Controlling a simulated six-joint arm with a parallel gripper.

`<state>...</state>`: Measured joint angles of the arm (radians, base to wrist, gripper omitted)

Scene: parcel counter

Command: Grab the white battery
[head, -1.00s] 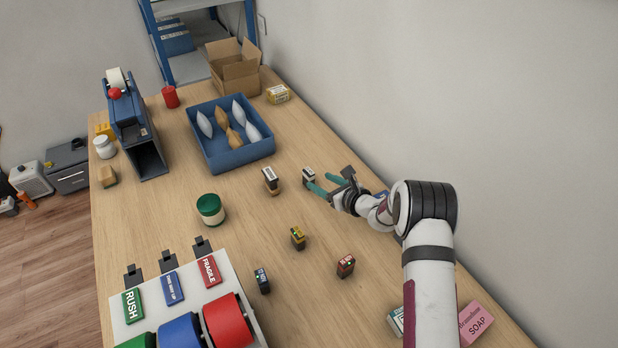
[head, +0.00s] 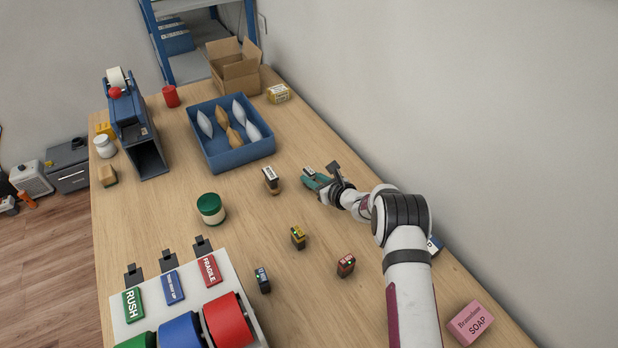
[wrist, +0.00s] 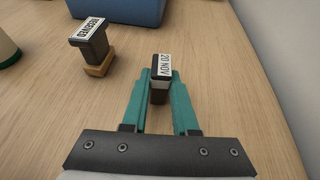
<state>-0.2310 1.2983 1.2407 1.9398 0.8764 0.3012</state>
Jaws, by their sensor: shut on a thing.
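My gripper (wrist: 158,88) has its teal fingers closed on the two sides of a small dark block with a white top label reading "20 NOV" (wrist: 162,67), which looks like a date stamp. In the head view, my gripper (head: 315,181) is low over the right part of the counter, mostly covering this stamp. I see nothing that I can make out as a white battery. A similar dark block with a white "RECEIVED" label (wrist: 88,31) on a tan base stands to the left, apart from my gripper; it also shows in the head view (head: 271,180).
A blue bin (head: 238,158) with pouches stands behind. Small yellow (head: 298,237), red (head: 346,265) and dark (head: 262,280) blocks stand nearer. A wall bounds the right. Bare counter surrounds the stamp.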

